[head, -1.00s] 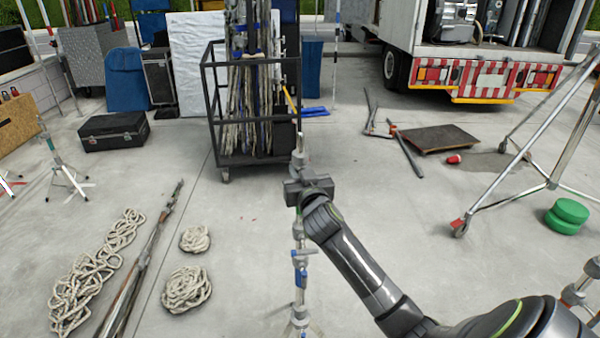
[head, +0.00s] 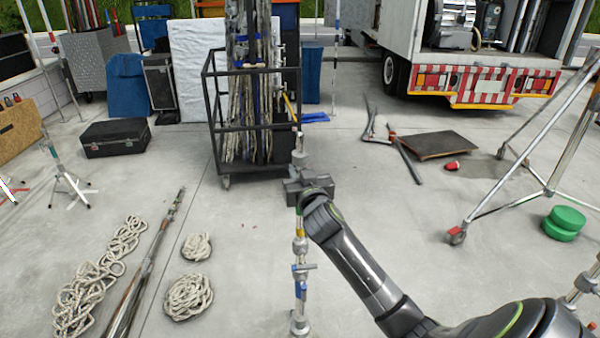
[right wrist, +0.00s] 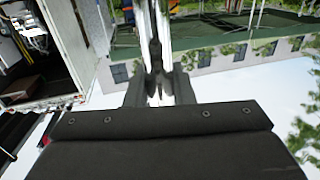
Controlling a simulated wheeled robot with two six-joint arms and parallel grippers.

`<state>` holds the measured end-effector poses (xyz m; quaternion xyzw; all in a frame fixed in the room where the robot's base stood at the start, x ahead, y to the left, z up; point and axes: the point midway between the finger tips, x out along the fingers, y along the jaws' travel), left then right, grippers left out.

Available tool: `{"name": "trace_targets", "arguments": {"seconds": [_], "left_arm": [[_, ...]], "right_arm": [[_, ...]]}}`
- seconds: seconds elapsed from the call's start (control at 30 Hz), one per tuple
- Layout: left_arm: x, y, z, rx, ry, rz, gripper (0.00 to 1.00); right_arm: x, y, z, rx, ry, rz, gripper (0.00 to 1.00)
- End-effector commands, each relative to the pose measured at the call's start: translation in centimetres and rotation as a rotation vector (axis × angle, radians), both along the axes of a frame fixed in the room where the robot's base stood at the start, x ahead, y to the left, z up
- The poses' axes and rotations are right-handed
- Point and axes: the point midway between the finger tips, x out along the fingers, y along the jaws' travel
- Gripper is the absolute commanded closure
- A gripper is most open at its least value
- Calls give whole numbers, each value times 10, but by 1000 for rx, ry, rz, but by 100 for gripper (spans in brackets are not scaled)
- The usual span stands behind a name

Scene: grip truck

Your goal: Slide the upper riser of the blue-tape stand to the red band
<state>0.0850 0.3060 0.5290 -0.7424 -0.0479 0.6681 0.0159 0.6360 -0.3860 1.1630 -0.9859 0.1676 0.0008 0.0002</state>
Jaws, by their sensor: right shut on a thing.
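The blue-tape stand (head: 300,290) stands upright at the bottom centre of the head view, with blue on its lower tube and a grey collar above. A yellow band (head: 299,228) shows on the riser between that collar and my gripper. My right gripper (head: 306,188) is shut on the upper riser (head: 299,150), whose top sticks up past the jaws. In the right wrist view the jaws (right wrist: 158,82) close around the pale riser tube (right wrist: 155,25). My left gripper is not in view.
A black wheeled cart (head: 215,125) with poles stands behind the stand. Rope coils (head: 188,296) and long poles (head: 150,260) lie to the left. A smaller stand (head: 65,177) is at far left. Green discs (head: 564,222) lie at right.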

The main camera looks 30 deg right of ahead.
Motion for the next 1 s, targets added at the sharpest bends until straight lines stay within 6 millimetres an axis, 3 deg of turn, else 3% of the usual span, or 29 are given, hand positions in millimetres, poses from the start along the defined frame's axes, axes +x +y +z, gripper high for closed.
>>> {"name": "trace_targets", "arguments": {"seconds": [0.03,0.5,0.87,0.9,1.0], "left_arm": [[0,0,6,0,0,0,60],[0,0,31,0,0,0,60],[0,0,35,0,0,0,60],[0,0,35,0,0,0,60],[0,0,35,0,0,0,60]], "right_arm": [[0,0,10,-5,-9,2,100],[0,1,39,-5,-9,2,100],[0,0,42,-5,-8,2,100],[0,0,42,-5,-8,2,74],[0,0,41,-4,-6,1,61]]}}
